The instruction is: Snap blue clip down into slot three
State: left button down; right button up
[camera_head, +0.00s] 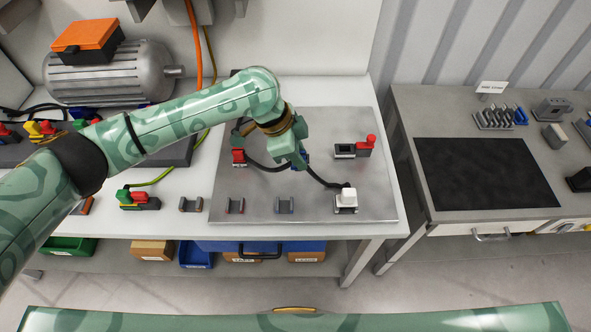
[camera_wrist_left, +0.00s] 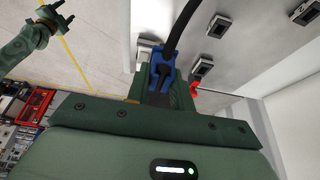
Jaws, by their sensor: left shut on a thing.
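My left gripper (camera_head: 300,160) points down over the grey metal plate (camera_head: 320,125). It is shut on the blue clip (camera_wrist_left: 160,72), which has a black cable running from its top. In the head view only a little of the blue clip (camera_head: 306,155) shows beside the fingers. Small slotted holders stand on the plate, one at the front left (camera_head: 235,205) and one at the front middle (camera_head: 284,205). I cannot tell which is slot three. My right gripper (camera_wrist_left: 57,14) shows in the left wrist view with its fingers apart, empty, far from the plate.
A holder with a red lever (camera_head: 366,146) stands at the back right. Black cable lies across the plate. A motor (camera_head: 105,75) stands at the back left.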

pick_arm(q)
jog(key=w+d+b, duration=0.1)
jog(key=w+b, duration=0.4)
jog(key=w, duration=0.4)
jog(key=shift+w+d+b, duration=0.25)
jog(key=shift+w+b, duration=0.05)
jog(key=shift+b, duration=0.1)
pick_arm(e)
notch_tip(320, 180, down, 6)
jog(key=shift+s, duration=0.35)
pick_arm(q)
jog(key=shift+f, duration=0.1)
pick_arm(e)
jog(key=shift+f, duration=0.15)
pick_arm(q)
notch_tip(320, 180, down, 7)
jog(key=w+b, duration=0.2)
jog(key=b, duration=0.3)
jog(key=shift+b, duration=0.35)
pick_arm(e)
jog(key=shift+g, duration=0.3)
jog(key=shift+s+f, duration=0.2)
jog(key=shift+f, duration=0.7)
jog(key=shift+s+f, duration=0.15)
jog(key=shift+f, duration=0.8)
jog(key=shift+s+f, duration=0.2)
jog(key=shift+f, duration=0.7)
pick_arm(q)
jog(key=shift+f, duration=0.15)
